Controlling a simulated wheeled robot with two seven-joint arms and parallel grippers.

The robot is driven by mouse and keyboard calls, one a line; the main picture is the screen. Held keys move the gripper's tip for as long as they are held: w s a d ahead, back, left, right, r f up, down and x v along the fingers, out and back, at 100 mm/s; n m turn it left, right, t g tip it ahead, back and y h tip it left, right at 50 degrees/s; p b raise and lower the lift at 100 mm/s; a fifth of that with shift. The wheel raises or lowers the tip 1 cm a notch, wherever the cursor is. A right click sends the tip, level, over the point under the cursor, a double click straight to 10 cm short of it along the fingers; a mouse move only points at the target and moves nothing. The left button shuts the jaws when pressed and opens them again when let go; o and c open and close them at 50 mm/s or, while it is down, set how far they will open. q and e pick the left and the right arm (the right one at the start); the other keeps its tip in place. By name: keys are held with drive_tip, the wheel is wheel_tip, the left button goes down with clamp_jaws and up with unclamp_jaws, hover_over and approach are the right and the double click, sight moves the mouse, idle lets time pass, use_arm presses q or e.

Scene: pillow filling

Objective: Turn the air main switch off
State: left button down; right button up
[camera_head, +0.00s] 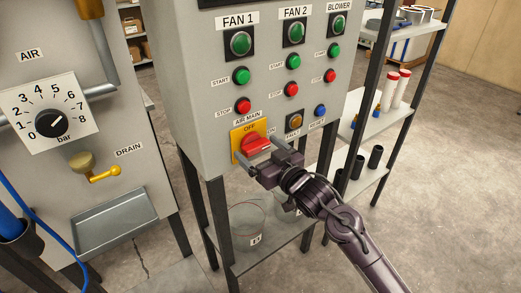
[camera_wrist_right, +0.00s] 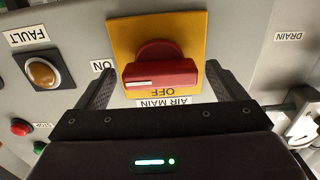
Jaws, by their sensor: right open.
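The air main switch is a red handle (camera_head: 259,145) on a yellow plate (camera_head: 248,129) low on the grey control panel. In the right wrist view the handle (camera_wrist_right: 160,73) lies crosswise. Its white mark is at the end toward the ON label (camera_wrist_right: 102,66); the OFF lettering (camera_wrist_right: 158,92) is on the plate's gripper side. My right gripper (camera_head: 257,151) is open in front of the switch. In the wrist view its two fingers stand on either side of the handle, with a gap showing at each end. My left gripper is not in view.
An amber fault button (camera_wrist_right: 43,73) and a blue reset button (camera_head: 320,110) sit beside the switch. Green and red buttons are above. Shelves (camera_head: 365,182) stand right, and a clear container (camera_head: 248,222) is below.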

drive_tip(key=c, duration=1)
